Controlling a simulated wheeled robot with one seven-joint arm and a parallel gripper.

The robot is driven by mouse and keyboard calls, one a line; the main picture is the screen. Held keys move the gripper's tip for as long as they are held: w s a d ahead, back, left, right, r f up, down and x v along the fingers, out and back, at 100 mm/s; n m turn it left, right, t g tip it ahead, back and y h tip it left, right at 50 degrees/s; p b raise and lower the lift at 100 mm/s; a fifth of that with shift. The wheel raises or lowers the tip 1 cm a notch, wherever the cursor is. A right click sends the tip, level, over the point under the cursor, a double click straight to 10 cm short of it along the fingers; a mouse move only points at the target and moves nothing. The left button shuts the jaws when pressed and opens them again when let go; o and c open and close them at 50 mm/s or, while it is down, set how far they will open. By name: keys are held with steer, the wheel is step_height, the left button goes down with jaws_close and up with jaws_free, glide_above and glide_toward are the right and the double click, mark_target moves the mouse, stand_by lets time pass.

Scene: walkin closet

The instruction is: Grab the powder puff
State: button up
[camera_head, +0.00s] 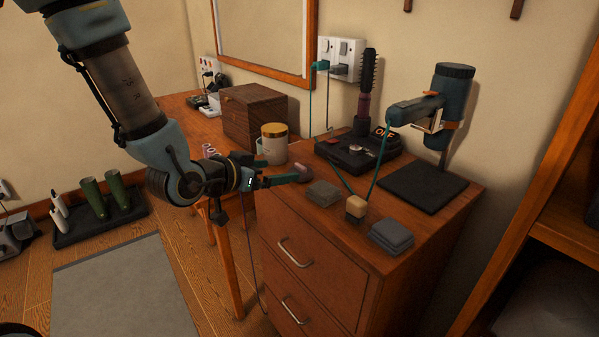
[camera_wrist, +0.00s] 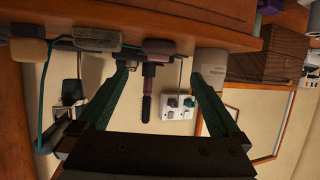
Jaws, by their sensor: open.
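A small pinkish-mauve pad (camera_head: 303,172), which looks like the powder puff, lies on the dresser top near its left edge. In the upside-down wrist view the puff (camera_wrist: 159,47) shows between and beyond my fingertips. My gripper (camera_head: 283,171) is open and empty, at the dresser's left edge, pointing at the puff. In the wrist view its two green fingers (camera_wrist: 160,60) are spread, with the puff roughly centred between them. I cannot tell whether a fingertip touches it.
On the dresser (camera_head: 310,262) are a grey folded cloth (camera_head: 324,193), a tan block (camera_head: 355,207), stacked grey cloths (camera_head: 391,237), a black case (camera_head: 352,155) and a hair dryer (camera_head: 437,110) on a stand. A jar (camera_head: 273,150) and wooden box (camera_head: 254,115) stand on the desk behind my gripper.

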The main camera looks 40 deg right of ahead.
mark_target(299, 169)
steer(key=x, duration=0.3)
steer(key=shift+w+d+f+p, duration=0.15)
steer(key=shift+d+p, duration=0.05)
steer(key=shift+p, duration=0.1)
steer(key=shift+s+p+x, duration=0.15)
steer(key=shift+p+x, duration=0.45)
steer(key=shift+x, duration=0.8)
steer(key=shift+s+p+x, duration=0.1)
steer(key=shift+p+x, duration=0.45)
steer(key=shift+x, duration=0.8)
steer(key=shift+f, duration=0.15)
steer(key=c, duration=1.3)
